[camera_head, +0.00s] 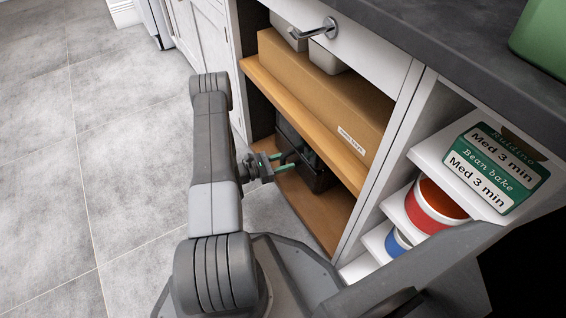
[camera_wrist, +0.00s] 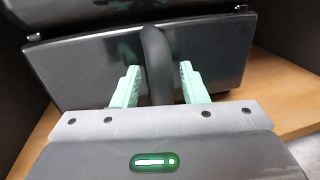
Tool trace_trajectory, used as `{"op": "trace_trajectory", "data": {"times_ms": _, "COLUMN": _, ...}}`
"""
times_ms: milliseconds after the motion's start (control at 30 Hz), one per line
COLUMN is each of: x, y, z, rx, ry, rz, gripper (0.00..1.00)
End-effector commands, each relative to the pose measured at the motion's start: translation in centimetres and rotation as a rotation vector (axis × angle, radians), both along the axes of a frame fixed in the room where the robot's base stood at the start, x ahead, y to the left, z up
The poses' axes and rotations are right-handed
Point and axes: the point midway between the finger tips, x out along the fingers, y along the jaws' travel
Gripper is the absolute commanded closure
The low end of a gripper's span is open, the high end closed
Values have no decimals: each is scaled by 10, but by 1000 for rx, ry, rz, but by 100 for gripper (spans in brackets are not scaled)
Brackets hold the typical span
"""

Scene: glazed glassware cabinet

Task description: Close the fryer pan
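The fryer pan (camera_head: 316,174) is a black box-like front on the lower wooden shelf of the cabinet. In the wrist view its dark, glossy front panel (camera_wrist: 210,60) fills the upper middle, with a thick curved black handle (camera_wrist: 156,50) standing out toward me. My gripper (camera_head: 280,162) is at the pan's front; its green fingers show in the wrist view (camera_wrist: 158,80), one on each side of the handle. The fingers are apart, with visible gaps to the handle. A dark rim (camera_wrist: 130,28) runs above the panel. How far the pan stands out is unclear.
A long cardboard box (camera_head: 320,85) sits on the wooden shelf (camera_head: 300,116) just above the fryer. A drawer handle (camera_head: 314,31) juts out higher up. Side shelves at right hold a labelled carton (camera_head: 490,170) and a red bowl (camera_head: 432,207). The tiled floor (camera_head: 110,150) at left is clear.

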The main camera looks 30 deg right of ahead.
Motion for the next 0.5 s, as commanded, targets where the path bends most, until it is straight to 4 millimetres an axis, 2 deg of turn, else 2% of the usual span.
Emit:
{"op": "trace_trajectory", "data": {"times_ms": 267, "x": 0, "y": 3, "z": 0, "rx": 0, "ry": 3, "rz": 2, "gripper": 61}}
{"op": "trace_trajectory", "data": {"times_ms": 367, "x": 2, "y": 10, "z": 1, "rx": 0, "ry": 3, "rz": 5, "gripper": 61}}
{"op": "trace_trajectory", "data": {"times_ms": 500, "x": 4, "y": 30, "z": 2, "rx": 0, "ry": 4, "rz": 5, "gripper": 61}}
